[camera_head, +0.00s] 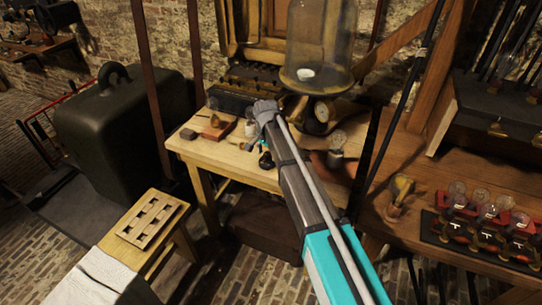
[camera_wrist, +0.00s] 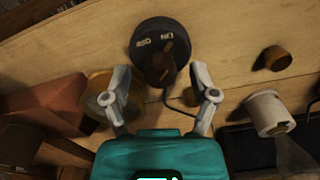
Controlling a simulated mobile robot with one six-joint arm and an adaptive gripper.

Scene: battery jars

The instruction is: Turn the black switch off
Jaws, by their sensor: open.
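The black switch (camera_wrist: 153,33) is a round dark disc with ON and OFF lettering in the wrist view. A dark brown knob (camera_wrist: 160,68) stands on it; I cannot tell which label it points at. My gripper (camera_wrist: 160,78) is open, with one finger on each side of the knob's near end. I see no clear contact between the fingers and the knob. In the head view, my arm hides much of the workbench around the gripper, and the switch cannot be clearly made out there.
The wooden workbench (camera_head: 232,158) carries a glass bell jar (camera_head: 318,45) at the back. In the wrist view, a reddish-brown block (camera_wrist: 45,103) is left, and a white cylinder (camera_wrist: 268,112) and small brown cup (camera_wrist: 275,58) are right. A bulb rack (camera_head: 480,240) is at right.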

